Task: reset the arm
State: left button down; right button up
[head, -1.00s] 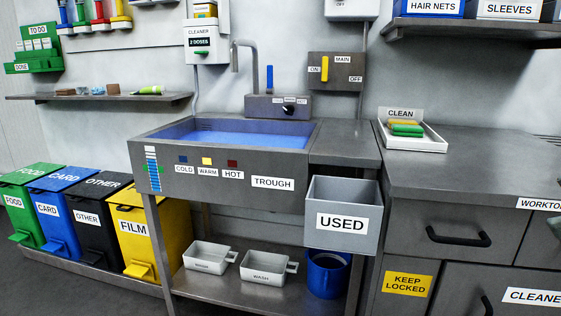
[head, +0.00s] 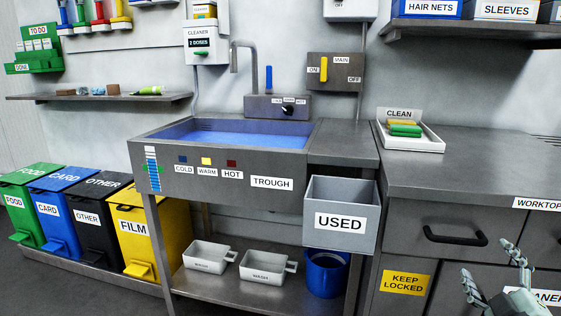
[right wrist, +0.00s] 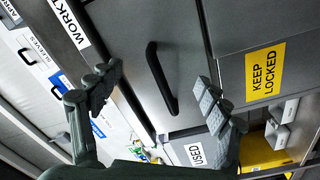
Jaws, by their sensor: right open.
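My right gripper (head: 490,262) is in the lower right corner of the head view, in front of the grey cupboard fronts below the worktop. Its fingers are spread and nothing is between them. In the right wrist view the same gripper (right wrist: 158,86) is open, with a black drawer handle (right wrist: 162,78) and grey drawer front showing beyond the gap between the fingers. Most of my right arm is outside the head view. My left gripper is not in view.
The grey USED bin (head: 340,244) hangs at the right of the trough (head: 271,184). The worktop (head: 480,165) carries a CLEAN tray (head: 425,146) with sponges. A drawer handle (head: 455,239) juts out left of my right gripper. Coloured bins, including yellow FILM (head: 150,255), stand at the left.

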jog(key=s+a+f+m+g, duration=0.1)
jog(key=s+f+m+g, duration=0.1)
jog(key=f, duration=0.5)
jog(key=s+f+m+g, duration=0.2)
jog(key=f+g, duration=0.1)
jog(key=f, duration=0.3)
jog(key=s+a+f+m+g+y, duration=0.1)
jog(key=s+a+f+g, duration=0.4)
jog(key=s+f, duration=0.5)
jog(key=s+a+f+m+g+y, duration=0.1)
jog(key=s+a+f+m+g, duration=0.1)
jog(key=s+a+f+g, duration=0.3)
jog(key=s+a+f, duration=0.3)
jog(key=s+f, duration=0.1)
jog(key=f, duration=0.2)
jog(key=shift+s+a+f+y, duration=0.2)
jog(key=shift+s+a+y, duration=0.1)
jog(key=shift+s+y, duration=0.1)
jog(key=shift+w, duration=0.15)
